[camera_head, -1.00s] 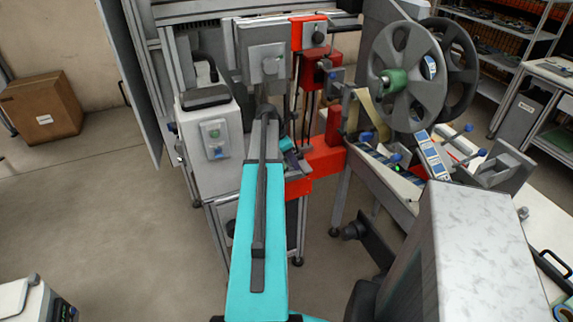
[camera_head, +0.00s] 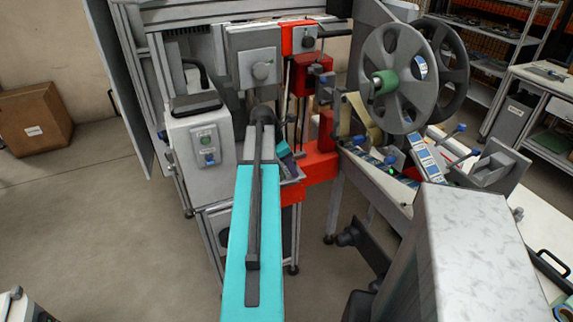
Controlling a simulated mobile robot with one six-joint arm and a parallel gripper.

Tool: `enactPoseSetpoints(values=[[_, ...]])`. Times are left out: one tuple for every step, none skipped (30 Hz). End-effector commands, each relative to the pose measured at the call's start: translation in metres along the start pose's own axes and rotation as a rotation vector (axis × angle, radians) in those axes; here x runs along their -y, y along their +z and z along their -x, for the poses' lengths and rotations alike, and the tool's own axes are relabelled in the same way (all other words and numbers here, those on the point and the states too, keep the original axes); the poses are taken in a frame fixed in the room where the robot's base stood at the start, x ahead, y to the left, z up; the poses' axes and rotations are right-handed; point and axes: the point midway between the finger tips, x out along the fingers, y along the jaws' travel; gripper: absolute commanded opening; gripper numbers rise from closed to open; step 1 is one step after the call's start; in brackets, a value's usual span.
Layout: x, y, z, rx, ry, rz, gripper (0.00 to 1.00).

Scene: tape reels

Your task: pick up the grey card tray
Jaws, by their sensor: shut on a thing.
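My turquoise arm reaches away from the camera towards the labelling machine. Its far end, with my gripper (camera_head: 284,152), is small and mostly hidden behind the grey arm link. The gripper is shut on what looks like the grey card tray (camera_head: 292,170), a small grey piece with a dark inside. The tray shows only in part, just right of the arm and in front of the red machine block. The fingertips cannot be made out, and I cannot tell whether the tray touches the machine.
A red machine block (camera_head: 319,162) stands close right of the gripper. A grey control box (camera_head: 202,150) stands to the left. Grey tape reels (camera_head: 400,78) stand at the right above a sloped conveyor. A cardboard box (camera_head: 35,118) lies on open floor at far left.

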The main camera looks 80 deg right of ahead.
Motion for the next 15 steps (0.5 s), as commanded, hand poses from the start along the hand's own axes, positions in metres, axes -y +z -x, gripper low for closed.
enactPoseSetpoints(values=[[0.011,-0.002,0.000,0.000,0.001,-0.001,0.13],[0.015,-0.002,0.001,0.000,0.001,-0.001,0.13],[0.020,-0.002,0.002,0.000,0.001,0.000,0.13],[0.024,-0.002,0.002,0.000,0.001,0.000,0.13],[0.028,-0.002,0.002,0.000,0.001,0.000,0.13],[0.034,-0.002,0.003,0.000,0.001,-0.001,0.13],[0.038,-0.002,0.003,0.000,0.001,-0.001,0.13],[0.042,-0.002,0.004,0.000,0.001,-0.001,0.13],[0.047,-0.002,0.004,0.000,0.001,-0.002,0.13],[0.051,-0.002,0.004,0.000,0.001,-0.002,0.13],[0.055,-0.002,0.005,0.001,0.001,-0.001,0.13],[0.060,-0.003,0.006,0.001,0.001,-0.001,0.13],[0.065,-0.003,0.006,0.001,0.001,0.000,0.13],[0.068,-0.003,0.007,0.001,0.001,0.000,0.13],[0.073,-0.003,0.008,0.001,0.002,0.000,0.13]])
